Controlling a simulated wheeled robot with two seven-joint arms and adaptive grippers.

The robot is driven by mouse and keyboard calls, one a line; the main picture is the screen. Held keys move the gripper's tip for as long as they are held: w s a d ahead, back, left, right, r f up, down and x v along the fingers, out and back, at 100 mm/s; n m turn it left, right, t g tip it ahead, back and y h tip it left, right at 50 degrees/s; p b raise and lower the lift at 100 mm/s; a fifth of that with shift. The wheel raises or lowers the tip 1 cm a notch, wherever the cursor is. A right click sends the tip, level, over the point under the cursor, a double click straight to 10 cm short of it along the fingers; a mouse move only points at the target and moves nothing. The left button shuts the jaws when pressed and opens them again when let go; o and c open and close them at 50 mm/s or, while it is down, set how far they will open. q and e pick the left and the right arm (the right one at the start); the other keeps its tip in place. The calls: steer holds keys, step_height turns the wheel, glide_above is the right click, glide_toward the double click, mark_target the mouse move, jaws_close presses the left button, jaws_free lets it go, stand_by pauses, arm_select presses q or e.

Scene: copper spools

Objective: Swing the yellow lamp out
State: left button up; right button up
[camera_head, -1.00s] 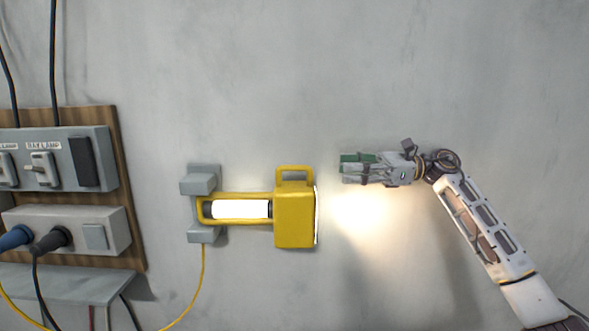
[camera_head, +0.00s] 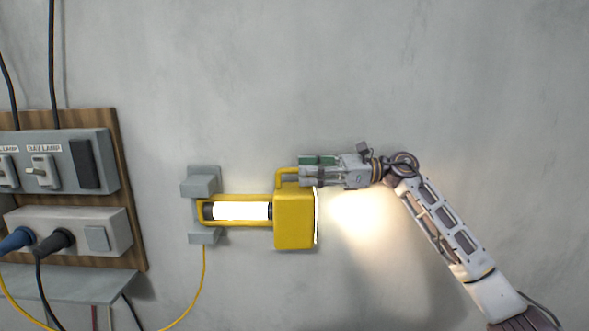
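The yellow lamp (camera_head: 294,222) is mounted on a grey wall bracket (camera_head: 203,187) and points to the right along the wall. Its white tube is lit, and light spills onto the wall to its right. A yellow loop handle (camera_head: 280,177) stands on top of the lamp head. My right gripper (camera_head: 304,172) reaches in from the right at the handle's height, and its fingers overlap the right part of the handle in the picture. I cannot tell whether the fingers touch it or how far apart they are. My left gripper is not in view.
A wooden board (camera_head: 130,200) at the left carries a grey switch panel (camera_head: 60,162) and a socket box (camera_head: 100,230) with plugs. A grey shelf (camera_head: 75,284) is below. A yellow cable (camera_head: 203,280) hangs from the bracket. The wall above and right is bare.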

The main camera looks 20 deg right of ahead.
mark_target(294, 171)
steer(key=shift+x, duration=1.1)
steer(key=shift+w+a, duration=0.1)
steer(key=shift+a, duration=0.25)
steer(key=shift+w+a+p, duration=0.1)
steer(key=shift+a+p, duration=0.2)
steer(key=shift+a, duration=0.1)
steer(key=shift+c, duration=0.2)
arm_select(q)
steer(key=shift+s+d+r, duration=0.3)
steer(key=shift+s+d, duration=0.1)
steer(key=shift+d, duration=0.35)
arm_select(e)
jaws_close()
